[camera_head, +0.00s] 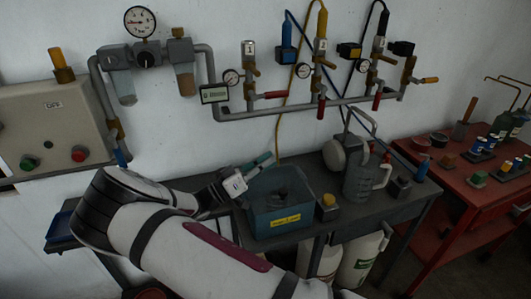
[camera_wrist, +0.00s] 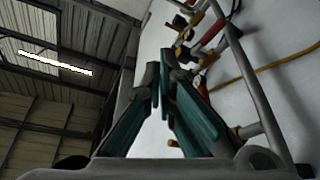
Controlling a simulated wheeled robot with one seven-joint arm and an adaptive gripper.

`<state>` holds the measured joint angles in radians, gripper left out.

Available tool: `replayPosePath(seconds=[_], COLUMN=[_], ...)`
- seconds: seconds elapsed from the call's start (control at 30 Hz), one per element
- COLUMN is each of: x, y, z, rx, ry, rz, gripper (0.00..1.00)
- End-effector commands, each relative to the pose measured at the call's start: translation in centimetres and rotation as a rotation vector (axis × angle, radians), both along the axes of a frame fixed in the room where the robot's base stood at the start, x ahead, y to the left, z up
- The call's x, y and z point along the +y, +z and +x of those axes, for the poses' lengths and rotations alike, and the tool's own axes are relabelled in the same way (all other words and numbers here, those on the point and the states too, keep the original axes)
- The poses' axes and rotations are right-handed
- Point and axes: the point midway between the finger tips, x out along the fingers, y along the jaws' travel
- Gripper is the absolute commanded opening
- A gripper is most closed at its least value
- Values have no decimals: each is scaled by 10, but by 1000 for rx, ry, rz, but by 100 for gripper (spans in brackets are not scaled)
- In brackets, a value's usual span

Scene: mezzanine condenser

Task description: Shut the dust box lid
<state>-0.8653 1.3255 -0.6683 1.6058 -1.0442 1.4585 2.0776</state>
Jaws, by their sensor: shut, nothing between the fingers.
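The dust box (camera_head: 262,222) is a blue-teal box with a yellow label on its front, standing on the dark bench in the head view. Its top looks dark in the middle; I cannot clearly tell the lid from the box or its angle. My gripper (camera_head: 266,160) is at the box's back left, its teal fingers slightly above the top and pointing right. I cannot tell whether they touch the box. In the wrist view my gripper (camera_wrist: 164,82) has its fingers together with nothing between them. The box does not show in the wrist view.
A grey can (camera_head: 360,178) and a small block with a yellow top (camera_head: 328,206) stand right of the box. Pipes with valves and gauges (camera_head: 300,108) run along the wall behind. A control panel (camera_head: 50,130) is at left. A red bench (camera_head: 470,190) stands at right.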

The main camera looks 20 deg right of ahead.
Motion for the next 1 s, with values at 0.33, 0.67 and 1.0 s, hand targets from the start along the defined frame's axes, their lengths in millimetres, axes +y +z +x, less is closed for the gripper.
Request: replayPosePath(seconds=[0.33, 0.67, 1.0], x=[0, 0, 9], y=[-8, -9, -18], z=[-8, -8, 3], rx=[-73, -75, -75], ry=[0, 0, -3], rz=[0, 0, 1], gripper=[0, 0, 0])
